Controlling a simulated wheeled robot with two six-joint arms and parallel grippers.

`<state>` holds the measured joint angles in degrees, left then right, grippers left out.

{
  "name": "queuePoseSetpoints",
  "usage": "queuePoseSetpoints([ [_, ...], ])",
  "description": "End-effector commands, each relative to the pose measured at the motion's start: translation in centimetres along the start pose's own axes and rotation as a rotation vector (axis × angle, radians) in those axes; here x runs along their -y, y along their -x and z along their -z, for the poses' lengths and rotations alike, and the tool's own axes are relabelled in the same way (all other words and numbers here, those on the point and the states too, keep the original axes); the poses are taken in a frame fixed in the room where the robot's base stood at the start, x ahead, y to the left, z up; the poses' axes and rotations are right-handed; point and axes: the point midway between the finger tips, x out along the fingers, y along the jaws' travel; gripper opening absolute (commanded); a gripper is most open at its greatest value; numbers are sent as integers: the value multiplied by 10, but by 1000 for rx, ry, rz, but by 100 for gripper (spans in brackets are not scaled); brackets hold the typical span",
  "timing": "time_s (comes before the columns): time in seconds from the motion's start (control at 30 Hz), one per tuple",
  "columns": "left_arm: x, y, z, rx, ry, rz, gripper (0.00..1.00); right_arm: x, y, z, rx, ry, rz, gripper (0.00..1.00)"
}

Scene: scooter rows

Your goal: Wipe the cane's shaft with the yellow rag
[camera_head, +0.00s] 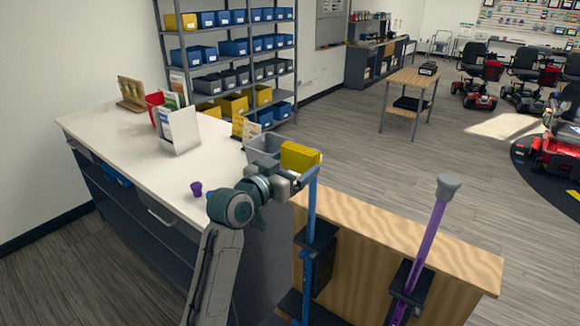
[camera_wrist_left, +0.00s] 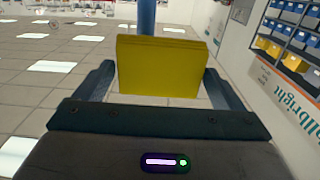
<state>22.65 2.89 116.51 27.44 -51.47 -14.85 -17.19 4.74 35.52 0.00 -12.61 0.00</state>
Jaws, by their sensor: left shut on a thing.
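The yellow rag (camera_head: 300,157) is a block-like folded cloth held in my left gripper (camera_head: 303,174). It also shows between the jaws in the left wrist view (camera_wrist_left: 161,68). A blue cane (camera_head: 311,205) stands upright in a black holder on the wooden panel, just below and beside the gripper. Its blue shaft also shows behind the rag's top edge in the left wrist view (camera_wrist_left: 147,14). Whether the rag touches it I cannot tell. The blue cane's top is hidden by the gripper and rag. A purple cane (camera_head: 433,230) with a grey tip stands tilted farther right. My right gripper is out of view.
The wooden panel (camera_head: 460,252) carries the black holders (camera_head: 413,284). A white counter (camera_head: 110,146) at left holds a purple cup (camera_head: 196,189), a leaflet stand (camera_head: 180,131) and a grey bin (camera_head: 262,147). Open floor lies beyond the panel, with a small wooden table (camera_head: 411,80).

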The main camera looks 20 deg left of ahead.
Motion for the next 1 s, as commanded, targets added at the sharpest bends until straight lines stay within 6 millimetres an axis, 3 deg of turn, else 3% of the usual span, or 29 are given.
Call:
queuePoseSetpoints([
  [0.77, 0, -15, 0, 0, 0, 0, 72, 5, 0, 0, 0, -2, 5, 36],
  [1.0, -16, -14, 1, -1, 4, -2, 72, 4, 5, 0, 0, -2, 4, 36],
])
